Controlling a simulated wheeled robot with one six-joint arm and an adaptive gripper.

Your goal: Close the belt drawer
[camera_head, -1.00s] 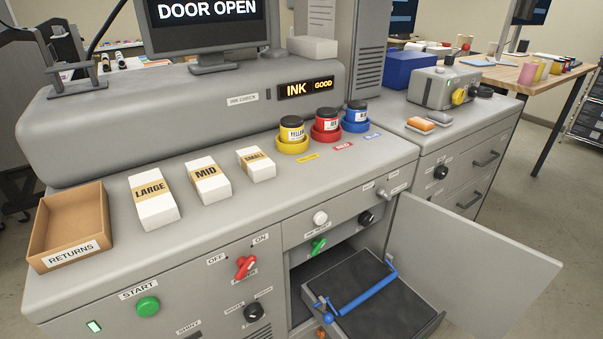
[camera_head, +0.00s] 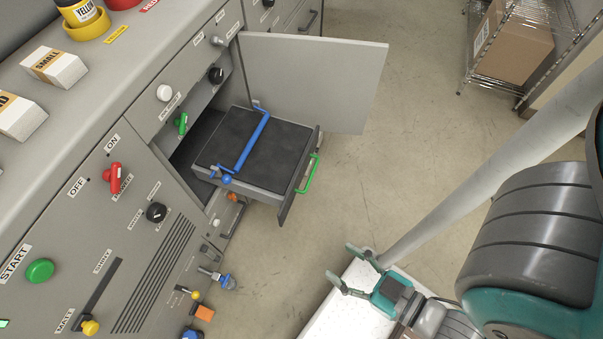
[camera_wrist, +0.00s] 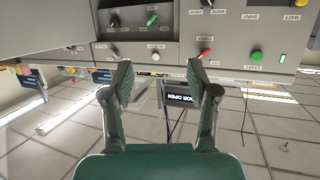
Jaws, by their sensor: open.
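The belt drawer (camera_head: 212,174) is pulled out of the grey machine's lower front. It is a grey tray with a dark inside, a blue bar (camera_head: 252,142) across it and a green handle (camera_head: 308,174) on its front. My gripper (camera_head: 348,266) is open and empty, low at the right of the drawer and well apart from its handle. In the wrist view the gripper's two fingers (camera_wrist: 162,85) are spread, with the machine's panel beyond them. The drawer is hard to make out in the wrist view.
An open grey door (camera_head: 325,80) stands out from the cabinet behind the drawer. Knobs and levers, such as the red lever (camera_head: 113,178), stick out of the panel. A wire rack with a cardboard box (camera_head: 512,45) stands at the upper right. The floor (camera_head: 370,180) beside the drawer is clear.

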